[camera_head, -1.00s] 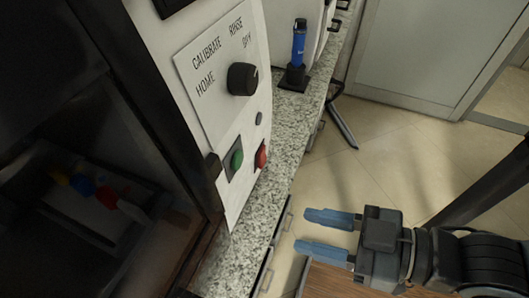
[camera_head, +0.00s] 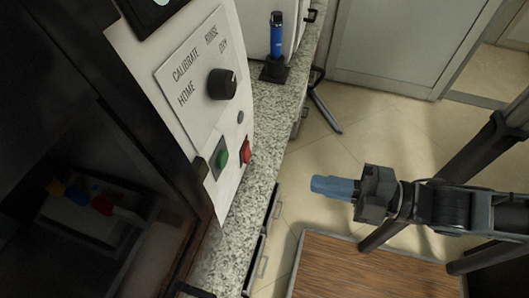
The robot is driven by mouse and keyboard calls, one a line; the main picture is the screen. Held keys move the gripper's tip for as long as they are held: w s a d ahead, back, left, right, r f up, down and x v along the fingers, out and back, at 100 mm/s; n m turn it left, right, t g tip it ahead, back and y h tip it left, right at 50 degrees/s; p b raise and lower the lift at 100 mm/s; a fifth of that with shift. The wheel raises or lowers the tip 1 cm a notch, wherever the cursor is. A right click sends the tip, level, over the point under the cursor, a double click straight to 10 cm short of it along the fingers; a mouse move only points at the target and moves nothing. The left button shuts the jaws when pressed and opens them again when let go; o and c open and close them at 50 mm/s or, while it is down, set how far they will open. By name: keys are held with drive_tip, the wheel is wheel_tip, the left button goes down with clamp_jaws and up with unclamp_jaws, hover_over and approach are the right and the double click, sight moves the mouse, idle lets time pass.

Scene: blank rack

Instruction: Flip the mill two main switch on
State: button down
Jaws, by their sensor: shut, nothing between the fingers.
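A white machine panel (camera_head: 228,185) stands at the left. It carries a black rotary knob (camera_head: 222,84) beside the words HOME, CALIBRATE, RINSE and DRY. Below the knob are a small grey round part (camera_head: 240,117), a green button (camera_head: 222,157) and a red control (camera_head: 246,152). No label naming mill two or a main switch is readable, so I cannot tell whether one of these is that switch. My gripper (camera_head: 318,186) is to the right of the panel, apart from it, pointing left. Its blue fingers are together with nothing between them.
A speckled counter (camera_head: 262,170) runs along the panel, with drawer handles on its front. A blue cylindrical item (camera_head: 276,40) stands in a black holder (camera_head: 273,70). A dark glazed cabinet (camera_head: 90,120) fills the left. Open tiled floor (camera_head: 370,120) lies beyond my gripper.

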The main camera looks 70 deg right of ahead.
sight(249, 157)
drive_tip(key=d+n, duration=0.1)
drive_tip(key=s+d+n, duration=0.1)
drive_tip(key=n, duration=0.2)
drive_tip(key=shift+s+d+f+n+p, duration=0.15)
drive_tip(key=shift+s+d+n+p, duration=0.15)
drive_tip(key=shift+d+n, duration=0.1)
drive_tip(key=shift+w, duration=0.15)
drive_tip(key=w+p, duration=0.1)
drive_tip(key=w, duration=0.3)
drive_tip(key=w+p, duration=0.1)
drive_tip(key=w, duration=0.7)
drive_tip(key=shift+w+f+p, duration=0.35)
drive_tip(key=shift+w+p, duration=0.05)
drive_tip(key=shift+w+f, duration=0.1)
drive_tip(key=shift+w, duration=0.35)
drive_tip(key=shift+f, duration=0.1)
